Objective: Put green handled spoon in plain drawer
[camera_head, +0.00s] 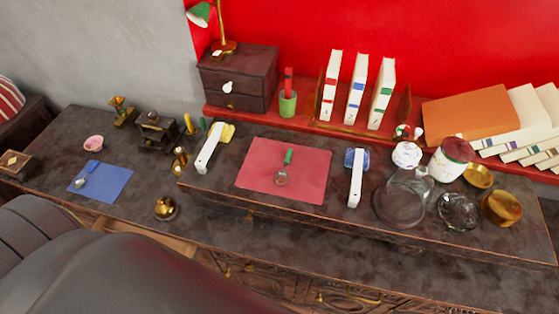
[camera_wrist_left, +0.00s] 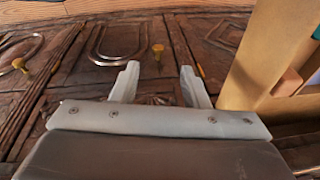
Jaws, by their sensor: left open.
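The green-handled spoon (camera_head: 284,168) lies on a red mat (camera_head: 310,185) on the raised desk shelf, its green handle pointing to the back and its bowl to the front. An open drawer (camera_head: 150,238) shows partly at the desk's front left, behind my dark arm; I cannot tell whether it is the plain one. A pale wooden drawer-like part (camera_wrist_left: 262,60) stands at the right in the left wrist view. My left gripper (camera_wrist_left: 159,82) is open and empty, facing carved drawer fronts with brass knobs. In the head view my arm hides it. My right gripper is not in view.
A blue-handled spoon (camera_head: 85,178) lies on a blue mat (camera_head: 112,183) at the left. White-handled tools (camera_head: 209,148) flank the red mat. Glass vessels (camera_head: 402,200) and brass pots (camera_head: 502,207) crowd the right. A small dark drawer box (camera_head: 240,78) stands at the back.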

